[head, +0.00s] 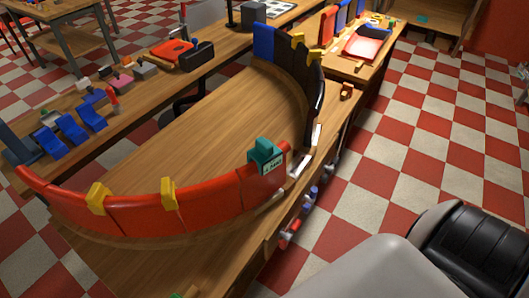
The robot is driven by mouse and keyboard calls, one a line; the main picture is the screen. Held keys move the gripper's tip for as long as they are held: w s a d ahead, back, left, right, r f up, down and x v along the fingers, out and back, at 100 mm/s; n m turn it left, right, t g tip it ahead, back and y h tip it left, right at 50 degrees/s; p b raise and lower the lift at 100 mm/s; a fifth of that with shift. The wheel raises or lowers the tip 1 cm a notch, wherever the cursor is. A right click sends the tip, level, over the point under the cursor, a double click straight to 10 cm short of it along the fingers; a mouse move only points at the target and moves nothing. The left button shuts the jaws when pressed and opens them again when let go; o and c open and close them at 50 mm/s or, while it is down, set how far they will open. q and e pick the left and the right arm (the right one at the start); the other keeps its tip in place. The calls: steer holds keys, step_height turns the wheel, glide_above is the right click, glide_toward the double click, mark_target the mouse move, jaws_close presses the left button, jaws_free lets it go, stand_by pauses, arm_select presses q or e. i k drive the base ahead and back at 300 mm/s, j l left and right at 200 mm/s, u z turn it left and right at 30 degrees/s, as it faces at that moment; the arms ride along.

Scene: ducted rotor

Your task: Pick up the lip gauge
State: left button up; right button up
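A teal block with a pale display panel on its front, which looks like the lip gauge (265,154), sits on the top edge of the curved red wall (215,204). It stands near the right end of that wall, just above the workbench's right side. Its underside is hidden where it meets the wall edge. Neither of my grippers shows in the head view.
Yellow clips (168,194) sit on the red wall. A dark curved wall (300,80) with a blue end stands farther back on the workbench (190,120). Tools hang along the bench's right side. The checkered floor (430,120) to the right is mostly clear.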

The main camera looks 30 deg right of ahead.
mark_target(267, 155)
steer(key=k+l+z, duration=0.15)
steer(key=z, duration=0.2)
steer(key=l+z, duration=0.4)
steer(key=k+j, duration=0.05)
